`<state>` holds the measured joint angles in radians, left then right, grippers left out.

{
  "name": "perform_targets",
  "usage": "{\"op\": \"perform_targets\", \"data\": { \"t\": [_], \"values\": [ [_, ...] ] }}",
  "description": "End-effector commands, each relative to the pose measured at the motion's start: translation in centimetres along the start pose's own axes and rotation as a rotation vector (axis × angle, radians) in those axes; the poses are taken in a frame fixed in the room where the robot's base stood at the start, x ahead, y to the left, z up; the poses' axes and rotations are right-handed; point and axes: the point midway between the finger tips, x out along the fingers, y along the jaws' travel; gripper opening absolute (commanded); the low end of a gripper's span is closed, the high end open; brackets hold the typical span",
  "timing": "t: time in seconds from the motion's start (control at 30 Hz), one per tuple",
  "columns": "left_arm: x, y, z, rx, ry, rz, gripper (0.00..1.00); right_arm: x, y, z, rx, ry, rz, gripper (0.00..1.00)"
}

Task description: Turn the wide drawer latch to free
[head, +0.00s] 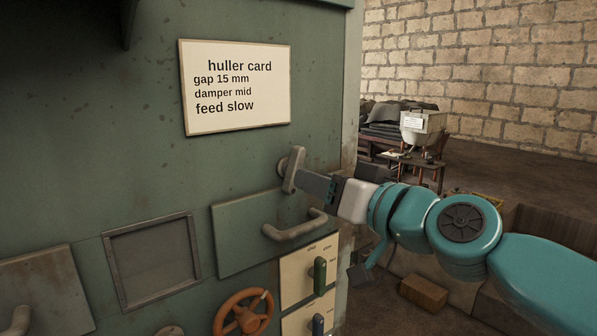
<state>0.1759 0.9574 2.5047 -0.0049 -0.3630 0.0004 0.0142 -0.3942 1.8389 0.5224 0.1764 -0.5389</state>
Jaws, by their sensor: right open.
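The wide drawer (235,240) is a green panel with a grey bar handle (295,228) on the green machine. Its latch (292,168) is a grey lever at the drawer's top edge, standing nearly upright with a slight tilt. My right gripper (305,182) reaches in from the right with its dark fingers at the latch. It is open. The fingers overlap the latch's lower part, and I cannot tell whether they touch it. My left gripper is not in view.
A huller card (236,87) hangs above the drawer. A mesh window (152,260) is left. A brick (423,292) lies on the floor.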

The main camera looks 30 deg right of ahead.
Motion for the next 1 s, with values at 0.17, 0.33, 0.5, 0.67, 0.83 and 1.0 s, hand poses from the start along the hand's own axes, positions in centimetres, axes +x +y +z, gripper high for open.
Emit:
{"op": "perform_targets", "data": {
  "t": [0.17, 0.33, 0.5, 0.67, 0.83, 1.0],
  "values": [
    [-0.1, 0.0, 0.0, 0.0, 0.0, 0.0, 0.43, 3.5, -0.1, 0.1, 0.0, -0.002, -0.002, 0.44],
    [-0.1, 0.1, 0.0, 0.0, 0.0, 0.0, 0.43, 5.1, -0.2, 0.1, -0.001, 0.0, -0.001, 0.44],
    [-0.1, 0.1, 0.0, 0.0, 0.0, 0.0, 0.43, 5.4, -0.2, 0.0, -0.001, 0.002, 0.0, 0.44],
    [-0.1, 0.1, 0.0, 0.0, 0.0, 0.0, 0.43, 5.4, -0.2, 0.0, -0.001, 0.001, 0.0, 0.4],
    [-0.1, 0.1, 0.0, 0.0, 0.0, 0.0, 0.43, 5.4, -0.2, 0.0, -0.001, 0.001, 0.0, 0.0],
    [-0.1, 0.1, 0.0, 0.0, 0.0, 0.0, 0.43, 5.4, -0.2, 0.1, 0.004, 0.0, 0.0, 0.0]
  ]
}}
